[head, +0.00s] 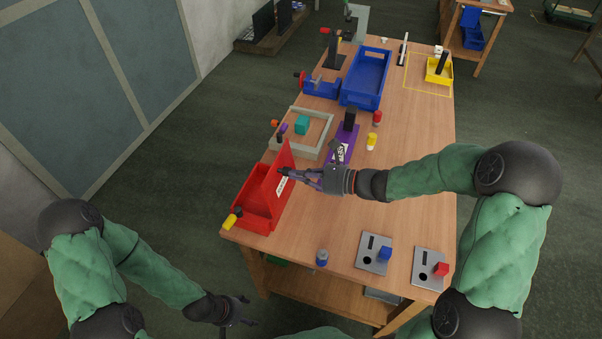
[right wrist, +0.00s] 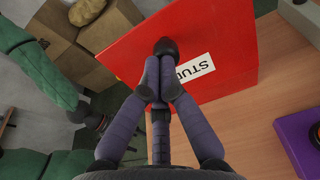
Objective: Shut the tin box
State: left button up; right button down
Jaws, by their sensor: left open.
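The red tin box (head: 254,205) stands at the left edge of the table. Its lid (head: 275,181) is raised, standing nearly upright on the right side of the box. The lid bears a white label, and it fills much of the right wrist view (right wrist: 220,40). My right gripper (head: 283,172) is at the lid's right face, beside the label. My left gripper (head: 246,311) is open and empty, low in front of the table.
A yellow piece (head: 232,218) is at the box's front end. Behind the box are a pale frame (head: 299,148) with a teal block, and a purple stand (head: 342,146). A blue bin (head: 366,78) stands further back.

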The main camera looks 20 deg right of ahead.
aim_at(273, 164)
jog(key=w+a+g+h+p, duration=0.1)
jog(key=a+h+p, duration=0.1)
jog(key=p, duration=0.4)
jog(key=w+a+g+h+p, duration=0.1)
jog(key=w+a+h+p, duration=0.1)
jog(key=p, duration=0.4)
jog(key=w+a+r+g+h+p, duration=0.1)
jog(key=a+g+p, duration=0.1)
jog(key=p, duration=0.4)
jog(key=shift+w+a+h+p, duration=0.2)
jog(key=shift+a+h+p, duration=0.2)
jog(key=w+a+f+h+p, duration=0.1)
jog(key=w+a+f+p, duration=0.2)
jog(key=a+f, duration=0.3)
jog(key=shift+w+a+g, duration=0.2)
jog(key=shift+w+g, duration=0.2)
jog(key=shift+w, duration=0.3)
jog(key=shift+s+f, duration=0.15)
jog(key=shift+f, duration=0.1)
